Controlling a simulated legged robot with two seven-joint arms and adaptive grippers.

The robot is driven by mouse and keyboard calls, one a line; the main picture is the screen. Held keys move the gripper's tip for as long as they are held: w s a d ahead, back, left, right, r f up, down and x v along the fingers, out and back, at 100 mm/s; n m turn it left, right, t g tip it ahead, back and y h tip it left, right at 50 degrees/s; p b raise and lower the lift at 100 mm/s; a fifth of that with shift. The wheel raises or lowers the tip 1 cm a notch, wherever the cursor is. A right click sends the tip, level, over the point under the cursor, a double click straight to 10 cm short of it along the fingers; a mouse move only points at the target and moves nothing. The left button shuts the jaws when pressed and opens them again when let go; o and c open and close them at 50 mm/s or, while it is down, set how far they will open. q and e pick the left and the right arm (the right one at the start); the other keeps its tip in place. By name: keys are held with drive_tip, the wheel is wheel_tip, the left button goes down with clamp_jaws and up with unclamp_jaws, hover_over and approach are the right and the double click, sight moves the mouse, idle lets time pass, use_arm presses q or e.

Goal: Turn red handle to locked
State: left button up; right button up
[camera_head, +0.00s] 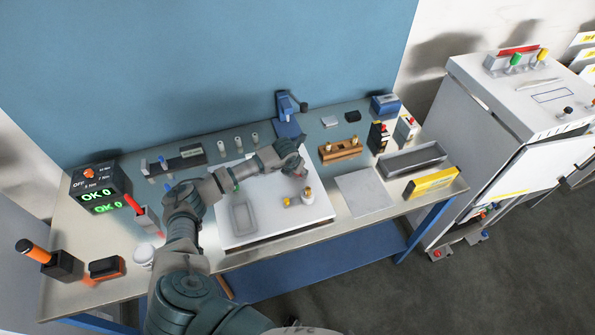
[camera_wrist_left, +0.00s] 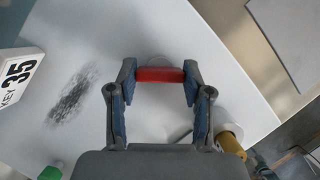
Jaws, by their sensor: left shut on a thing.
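The red handle (camera_wrist_left: 160,75) shows in the left wrist view as a short red bar lying crosswise between the two fingertips. My left gripper (camera_wrist_left: 159,82) is shut on it, with one blue-padded finger at each end of the bar. In the head view my left gripper (camera_head: 298,171) is over the back right part of the white panel (camera_head: 270,222). There the handle is mostly hidden by the gripper. I cannot read any locked mark or tell the handle's exact angle. My right gripper is not in view.
A yellow-brown knob (camera_head: 307,194) with a white collar stands close to the gripper, also in the wrist view (camera_wrist_left: 231,146). A grey tray (camera_head: 244,218) is on the panel. A wooden block (camera_head: 340,150) and a blue press (camera_head: 288,112) stand behind. A grey sheet (camera_head: 364,194) lies to the right.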

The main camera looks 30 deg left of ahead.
use_arm(q)
drive_tip(key=n+y+b, duration=0.1)
drive_tip(key=n, duration=0.3)
drive_tip(key=shift+f+n+y+b, duration=0.1)
drive_tip(key=shift+n+y+b, duration=0.2)
drive_tip(key=shift+y+b, duration=0.1)
drive_tip(key=n+g+y+b, duration=0.1)
drive_tip(key=n, duration=0.2)
drive_tip(key=shift+d+n, duration=0.1)
drive_tip(key=shift+n, duration=0.2)
drive_tip(key=shift+w+n+b, duration=0.1)
drive_tip(key=shift+n+b, duration=0.2)
drive_tip(key=shift+n, duration=0.1)
drive_tip(key=o, duration=1.2)
drive_tip(key=shift+c, duration=0.2)
drive_tip(key=shift+r, duration=0.3)
drive_tip(key=v, duration=1.1)
drive_tip(key=shift+d+r, duration=0.2)
